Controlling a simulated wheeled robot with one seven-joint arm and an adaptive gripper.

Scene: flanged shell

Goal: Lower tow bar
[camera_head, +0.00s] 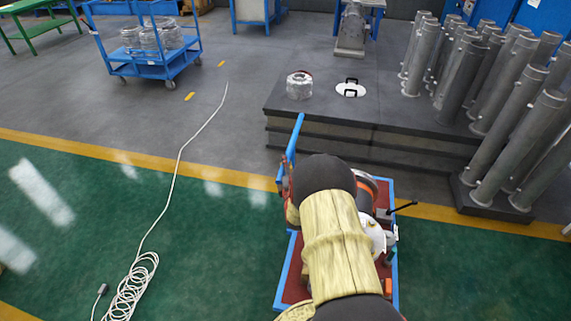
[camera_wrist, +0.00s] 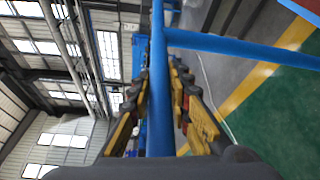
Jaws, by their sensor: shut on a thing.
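The blue tow bar (camera_head: 293,143) stands raised at the far left corner of a low cart with a blue frame and a dark red deck (camera_head: 289,270). In the wrist view the blue bar (camera_wrist: 158,70) runs lengthwise between the fingers, and a blue crosspiece (camera_wrist: 235,45) branches off to the right. My gripper (camera_wrist: 160,105), with yellow and black fingers, is shut on the bar. In the head view my arm in its yellowish sleeve covers the gripper, the grip and much of the cart.
A low dark platform (camera_head: 330,121) lies beyond the cart, with a clear part (camera_head: 299,86) and several grey cylinders (camera_head: 507,100) at right. A white cable (camera_head: 170,190) lies on the floor at left. A blue trolley (camera_head: 150,55) stands far left.

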